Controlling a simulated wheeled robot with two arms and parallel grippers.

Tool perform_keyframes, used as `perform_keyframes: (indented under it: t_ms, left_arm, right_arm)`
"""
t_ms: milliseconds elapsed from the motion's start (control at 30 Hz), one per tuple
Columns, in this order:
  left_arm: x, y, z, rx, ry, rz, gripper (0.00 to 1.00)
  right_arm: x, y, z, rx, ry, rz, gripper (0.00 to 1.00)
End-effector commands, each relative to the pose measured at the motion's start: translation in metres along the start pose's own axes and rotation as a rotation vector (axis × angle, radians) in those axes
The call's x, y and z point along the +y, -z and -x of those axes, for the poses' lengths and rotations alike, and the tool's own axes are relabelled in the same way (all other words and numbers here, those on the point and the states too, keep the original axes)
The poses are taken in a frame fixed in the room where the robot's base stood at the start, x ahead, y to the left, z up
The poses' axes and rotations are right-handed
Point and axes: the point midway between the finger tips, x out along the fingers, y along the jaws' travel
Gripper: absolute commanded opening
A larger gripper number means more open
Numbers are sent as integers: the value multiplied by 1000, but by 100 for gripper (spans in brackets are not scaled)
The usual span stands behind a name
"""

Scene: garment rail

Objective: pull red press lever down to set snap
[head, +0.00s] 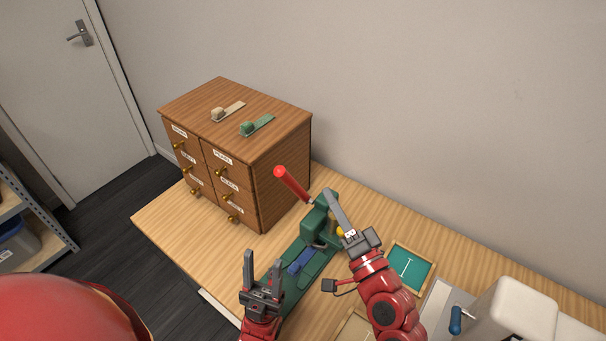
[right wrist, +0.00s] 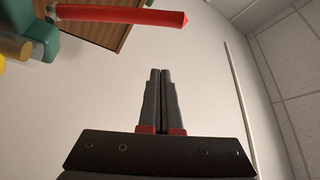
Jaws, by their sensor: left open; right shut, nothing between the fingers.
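The green press (head: 311,238) stands on the table with its red lever (head: 292,184) sticking up and out to the left, ending in a round knob. The lever also shows at the top of the right wrist view (right wrist: 120,15), apart from the fingers. My right gripper (head: 328,193) is shut and empty, its fingers pointing up just right of the lever and near the press head. The right wrist view shows its two fingers (right wrist: 160,72) together. My left gripper (head: 262,262) is open and empty, upright in front of the press base. The snap itself cannot be made out.
A wooden drawer cabinet (head: 255,180) stands behind left, with a beige clip-like piece (head: 228,111) and a green one (head: 257,126) on top. A framed green mat (head: 409,267) and a white machine (head: 512,312) are at right. A blue piece (head: 301,261) sits on the press base.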

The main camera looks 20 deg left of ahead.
Motion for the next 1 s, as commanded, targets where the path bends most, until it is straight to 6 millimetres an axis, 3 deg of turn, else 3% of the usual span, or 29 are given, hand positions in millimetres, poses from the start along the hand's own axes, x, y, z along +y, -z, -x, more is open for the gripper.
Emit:
perform_keyframes:
  t_ms: [267,733,1000]
  left_arm:
    - [0,1,-6,0,0,0,50]
    - [-2,8,-46,0,0,0,50]
    - [-3,10,-59,0,0,0,50]
  right_arm:
    - [-1,1,-9,0,-1,0,0]
    - [-3,1,-102,-3,-2,2,0]
    - [-1,-32,-90,0,-1,1,0]
